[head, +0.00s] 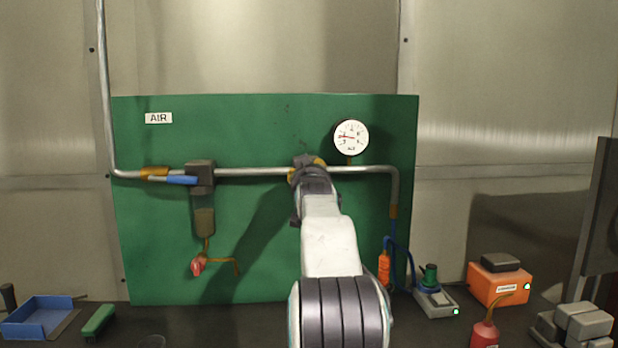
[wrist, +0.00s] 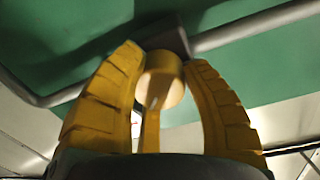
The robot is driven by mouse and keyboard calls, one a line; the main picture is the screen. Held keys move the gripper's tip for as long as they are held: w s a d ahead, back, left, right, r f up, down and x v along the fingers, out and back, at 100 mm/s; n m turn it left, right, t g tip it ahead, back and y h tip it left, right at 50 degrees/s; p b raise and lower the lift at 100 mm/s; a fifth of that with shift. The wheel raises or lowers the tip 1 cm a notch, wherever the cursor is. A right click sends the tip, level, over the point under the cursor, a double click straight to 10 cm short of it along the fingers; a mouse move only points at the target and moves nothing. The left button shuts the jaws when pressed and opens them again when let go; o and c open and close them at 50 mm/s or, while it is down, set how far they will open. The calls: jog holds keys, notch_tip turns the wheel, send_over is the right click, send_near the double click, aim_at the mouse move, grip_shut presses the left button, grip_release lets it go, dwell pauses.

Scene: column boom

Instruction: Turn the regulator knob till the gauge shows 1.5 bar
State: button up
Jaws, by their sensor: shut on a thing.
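The round white gauge (head: 351,137) is on the green panel, right of my gripper. Its red needle points left and slightly up; the small scale figures are too blurred to read surely. In the wrist view, the yellow regulator knob (wrist: 161,82) with a pale round face sits in front of a dark block on the pipe. In the head view, my gripper (head: 306,166) is at the pipe below left of the gauge and hides the knob.
A metal pipe (head: 255,172) crosses the green panel (head: 270,125). A blue-handled valve (head: 182,180) and a filter bowl (head: 204,221) are to the left. On the bench stand a blue tray (head: 40,316), a green brush (head: 98,321), an orange box (head: 497,284) and a red bottle (head: 484,334).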

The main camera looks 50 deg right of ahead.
jog(key=o, duration=0.8)
jog(key=shift+a+r, duration=0.1)
jog(key=shift+r, duration=0.4)
jog(key=shift+c, duration=0.2)
jog(key=o, duration=0.4)
jog(key=shift+w+f, duration=0.1)
jog(key=shift+f, duration=0.15)
jog(key=shift+o, duration=0.2)
jog(key=v, duration=1.2)
